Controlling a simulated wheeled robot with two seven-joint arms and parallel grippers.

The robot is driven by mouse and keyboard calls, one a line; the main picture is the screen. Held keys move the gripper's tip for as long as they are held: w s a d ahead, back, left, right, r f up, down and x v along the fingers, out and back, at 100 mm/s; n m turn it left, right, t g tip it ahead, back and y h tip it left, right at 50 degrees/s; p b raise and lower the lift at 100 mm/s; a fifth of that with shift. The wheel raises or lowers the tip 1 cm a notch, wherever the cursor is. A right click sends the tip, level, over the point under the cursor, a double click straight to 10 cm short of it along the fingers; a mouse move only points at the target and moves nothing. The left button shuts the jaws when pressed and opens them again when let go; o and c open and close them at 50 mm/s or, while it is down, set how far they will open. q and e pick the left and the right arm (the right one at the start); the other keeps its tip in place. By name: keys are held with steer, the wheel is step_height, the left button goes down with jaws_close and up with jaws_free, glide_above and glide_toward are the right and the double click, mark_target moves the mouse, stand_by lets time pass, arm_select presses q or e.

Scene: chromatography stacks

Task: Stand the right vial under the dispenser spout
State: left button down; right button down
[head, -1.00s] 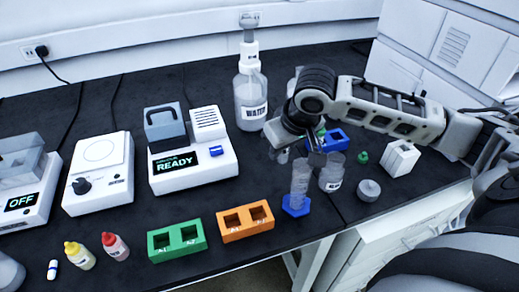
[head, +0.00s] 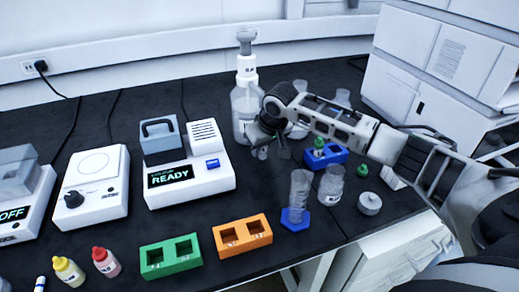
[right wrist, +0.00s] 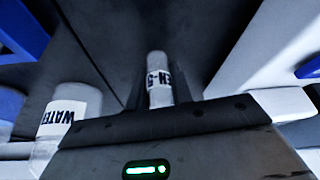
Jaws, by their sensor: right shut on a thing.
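My right gripper (head: 270,149) is shut on a small clear vial (right wrist: 158,66) with a white label, whose visible letters end in "EN-5". In the right wrist view the vial stands between the dark fingers. In the head view the gripper is low, just in front and to the right of the water dispenser (head: 246,112), a clear bottle with a grey pump top. The fingers and wrist mostly hide the vial there. The labelled "WATER" bottle also shows at the left of the right wrist view (right wrist: 66,122). The spout is hard to make out. My left gripper is out of view.
A blue rack (head: 334,158) holds a green-capped vial right of the gripper. The READY device (head: 205,180) is left of the dispenser. Orange (head: 243,236) and green (head: 170,257) racks sit in front.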

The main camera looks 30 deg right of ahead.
steer(key=shift+w+f, duration=0.65)
steer(key=shift+f, duration=0.05)
steer(key=shift+f, duration=0.1)
steer(key=c, duration=1.2)
jaws_free()
steer(key=shift+c, duration=0.2)
steer(key=p+v, duration=0.1)
steer(key=v, duration=1.1)
